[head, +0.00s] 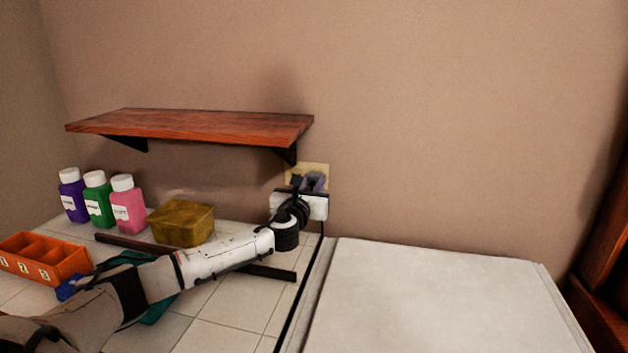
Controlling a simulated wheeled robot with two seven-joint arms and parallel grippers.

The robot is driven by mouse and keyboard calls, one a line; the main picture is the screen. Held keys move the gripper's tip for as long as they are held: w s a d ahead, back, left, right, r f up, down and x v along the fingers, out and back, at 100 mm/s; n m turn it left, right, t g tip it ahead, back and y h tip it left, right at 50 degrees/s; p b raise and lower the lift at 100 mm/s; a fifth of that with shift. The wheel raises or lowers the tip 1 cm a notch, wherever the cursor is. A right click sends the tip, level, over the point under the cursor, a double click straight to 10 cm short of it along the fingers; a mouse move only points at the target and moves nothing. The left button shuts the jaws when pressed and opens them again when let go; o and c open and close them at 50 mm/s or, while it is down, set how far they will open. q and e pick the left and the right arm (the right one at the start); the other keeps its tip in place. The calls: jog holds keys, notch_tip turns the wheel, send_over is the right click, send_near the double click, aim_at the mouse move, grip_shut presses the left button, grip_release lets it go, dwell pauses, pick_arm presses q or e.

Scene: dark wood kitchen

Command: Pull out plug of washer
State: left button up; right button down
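A yellowish wall socket plate (322,169) is on the back wall, just right of the shelf's right bracket. A dark grey-purple plug (314,182) shows in front of the plate, partly hidden by my gripper. My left gripper (306,184) reaches up to the socket, with its fingers at the plug. The fingers are small and dark here, so I cannot tell whether they are closed on the plug. The washer seems to be the white flat-topped appliance (430,300) at the lower right. My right gripper is not in view.
A wooden shelf (190,125) juts from the wall above the tiled counter. Purple (73,198), green (98,202) and pink (127,206) bottles, a yellow box (181,224) and an orange divided tray (45,258) stand on the counter. The white top is clear.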

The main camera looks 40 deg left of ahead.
aim_at(313, 182)
pick_arm(q)
grip_shut()
jog(key=shift+p+v, duration=1.2)
jog(key=shift+v, duration=0.75)
jog(key=shift+p+v, duration=0.35)
jog(key=shift+v, duration=0.7)
jog(key=shift+s, duration=0.1)
